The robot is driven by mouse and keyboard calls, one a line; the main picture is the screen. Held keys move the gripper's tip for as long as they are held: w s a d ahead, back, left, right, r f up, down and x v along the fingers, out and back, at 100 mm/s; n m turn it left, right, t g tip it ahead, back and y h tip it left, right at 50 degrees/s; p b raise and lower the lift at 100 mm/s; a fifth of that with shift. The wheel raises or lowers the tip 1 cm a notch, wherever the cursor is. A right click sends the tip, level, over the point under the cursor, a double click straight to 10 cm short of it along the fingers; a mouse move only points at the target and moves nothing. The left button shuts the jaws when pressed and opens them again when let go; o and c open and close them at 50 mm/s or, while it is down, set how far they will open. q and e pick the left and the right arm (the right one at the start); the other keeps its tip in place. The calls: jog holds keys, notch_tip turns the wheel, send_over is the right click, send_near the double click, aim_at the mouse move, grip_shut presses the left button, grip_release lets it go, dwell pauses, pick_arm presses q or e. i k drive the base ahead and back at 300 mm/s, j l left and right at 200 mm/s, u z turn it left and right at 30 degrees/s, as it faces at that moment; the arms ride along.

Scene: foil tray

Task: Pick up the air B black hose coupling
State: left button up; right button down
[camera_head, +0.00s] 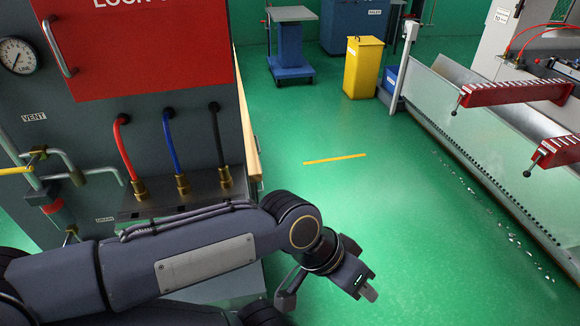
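The black hose (217,135) comes out of the grey panel and runs down to its brass coupling (225,177), the rightmost of three in a row on a metal ledge. The coupling is seated at the ledge and nothing grips it. My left gripper (328,294) is right of and nearer than the coupling, past the ledge's right end and over the green floor. Its two fingers stand wide apart with nothing between them. My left forearm crosses in front of the ledge's lower front. My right gripper is out of view.
The red hose's coupling (140,190) and the blue hose's coupling (183,184) stand left of the black one. A red box (150,45) hangs above. Valve pipes (75,175) are at left. A yellow bin (362,68) and a long trough (480,150) are farther right. Open floor lies between.

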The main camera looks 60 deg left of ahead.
aim_at(223, 169)
jog(key=i+l+u, duration=0.15)
jog(key=i, duration=0.3)
jog(key=i+l+u, duration=0.15)
jog(key=i, duration=0.35)
jog(key=i+j+u, duration=0.1)
jog(key=i+u, duration=0.15)
jog(key=u, duration=0.2)
jog(key=i+u, duration=0.2)
jog(key=u, duration=0.25)
jog(key=i+u, duration=0.25)
jog(key=u, duration=0.2)
jog(key=i+l+u, duration=0.2)
jog(key=u, duration=0.3)
jog(key=i+u, duration=0.2)
jog(key=u, duration=0.2)
jog(key=i+u, duration=0.25)
jog(key=u, duration=0.15)
jog(key=i+u, duration=0.2)
jog(key=u, duration=0.15)
jog(key=i+l+u, duration=0.15)
jog(key=u, duration=0.25)
